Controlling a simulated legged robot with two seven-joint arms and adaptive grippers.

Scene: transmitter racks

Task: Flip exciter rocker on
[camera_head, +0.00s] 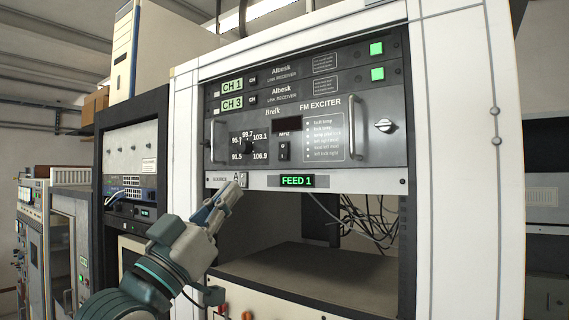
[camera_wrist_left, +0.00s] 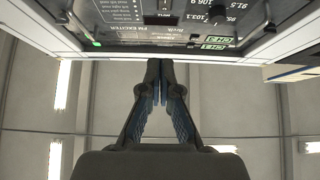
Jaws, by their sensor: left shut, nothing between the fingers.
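The FM exciter (camera_head: 309,135) is a dark rack panel with two vertical handles, a frequency dial and a small dark display. Its black rocker (camera_head: 283,151) sits below the display, right of the dial. My left gripper (camera_head: 236,188) is shut and empty, in front of the source strip below the exciter, down and left of the rocker. In the left wrist view the gripper (camera_wrist_left: 158,68) points up at the panel, which appears upside down (camera_wrist_left: 150,34); its fingertips are together. Whether the fingertips touch anything is unclear. My right gripper is not in view.
A strip with a lit FEED 1 label (camera_head: 297,181) and a small switch (camera_head: 242,180) runs below the exciter. Two link receivers (camera_head: 283,78) with green lights sit above. An open bay with loose cables (camera_head: 368,220) is below. The exciter's left handle (camera_head: 219,141) stands out near the gripper.

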